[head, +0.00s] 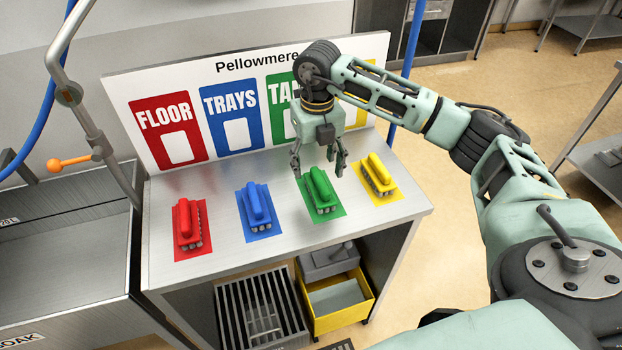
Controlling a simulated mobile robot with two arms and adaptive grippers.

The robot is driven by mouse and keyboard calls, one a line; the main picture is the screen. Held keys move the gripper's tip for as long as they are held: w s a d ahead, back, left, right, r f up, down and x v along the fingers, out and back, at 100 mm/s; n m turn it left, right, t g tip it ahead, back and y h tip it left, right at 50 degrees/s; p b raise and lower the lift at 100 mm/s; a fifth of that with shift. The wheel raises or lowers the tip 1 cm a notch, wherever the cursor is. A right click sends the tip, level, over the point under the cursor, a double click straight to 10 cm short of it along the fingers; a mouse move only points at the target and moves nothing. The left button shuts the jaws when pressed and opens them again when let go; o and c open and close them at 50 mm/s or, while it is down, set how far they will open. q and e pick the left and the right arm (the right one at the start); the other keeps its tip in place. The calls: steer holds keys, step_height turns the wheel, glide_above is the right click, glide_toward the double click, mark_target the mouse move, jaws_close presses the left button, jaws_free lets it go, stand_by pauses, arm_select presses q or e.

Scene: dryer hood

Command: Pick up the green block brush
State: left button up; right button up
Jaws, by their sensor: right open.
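The green block brush (321,191) lies on a green mat (339,210) on the steel table, third from the left in a row of brushes. My right gripper (318,172) is open and empty, pointing down. Its two fingertips appear just above and behind the green brush, near the back end of its handle. I cannot tell whether a fingertip touches the brush. My left gripper is not in view.
A red brush (186,223) and a blue brush (258,211) lie to the left, a yellow brush (378,174) close on the right. A sign board (187,90) stands behind. A sink (60,262) is at left. A yellow bin (341,314) sits below.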

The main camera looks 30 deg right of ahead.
mark_target(321, 180)
steer(key=shift+f, duration=0.45)
steer(key=f+p, duration=0.2)
steer(key=s+f+p, duration=0.1)
steer(key=shift+s+d+f, duration=0.1)
steer(key=shift+d+f, duration=0.15)
steer(key=shift+d, duration=0.05)
step_height(321, 180, down, 2)
steer(key=shift+f, duration=0.25)
steer(key=shift+w+f, duration=0.2)
steer(key=shift+f, duration=0.05)
steer(key=shift+c, duration=0.5)
steer(key=c, duration=0.4)
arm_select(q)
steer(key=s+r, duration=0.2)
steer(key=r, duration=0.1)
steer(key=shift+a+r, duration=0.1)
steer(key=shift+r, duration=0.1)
arm_select(e)
steer(key=c, duration=0.8)
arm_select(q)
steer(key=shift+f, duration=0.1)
arm_select(e)
steer(key=shift+r, duration=0.1)
